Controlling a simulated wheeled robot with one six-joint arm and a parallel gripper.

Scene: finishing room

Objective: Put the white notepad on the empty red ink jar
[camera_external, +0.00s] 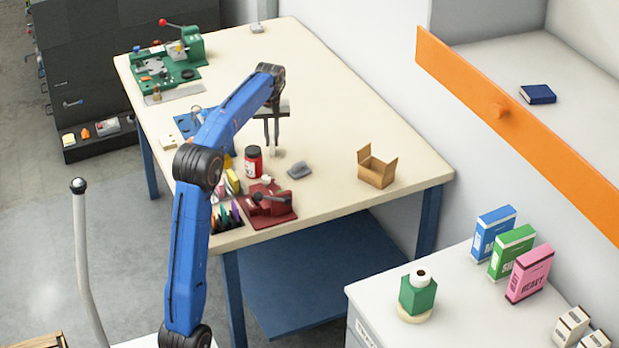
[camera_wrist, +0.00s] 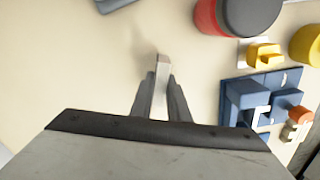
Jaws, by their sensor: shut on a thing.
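My gripper (camera_external: 273,143) hangs over the near part of the table with its fingers pointing down. In the wrist view my gripper (camera_wrist: 158,95) is shut on a small whitish block, seen edge-on, which I take for the white notepad (camera_wrist: 161,85). The notepad also shows pale at the fingertips (camera_external: 275,152) in the external view. The red ink jar (camera_external: 253,162) stands upright with a dark lid and a pale label, just left of and nearer than my gripper. In the wrist view the jar (camera_wrist: 205,17) is at the top right, apart from the notepad. Its contents are hidden.
A dark red device (camera_external: 268,204) and a grey object (camera_external: 299,170) lie near the jar. A blue device (camera_wrist: 250,105) stands on the other side. An open cardboard box (camera_external: 377,170) sits to the right. The table (camera_external: 320,110) is clear behind my gripper.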

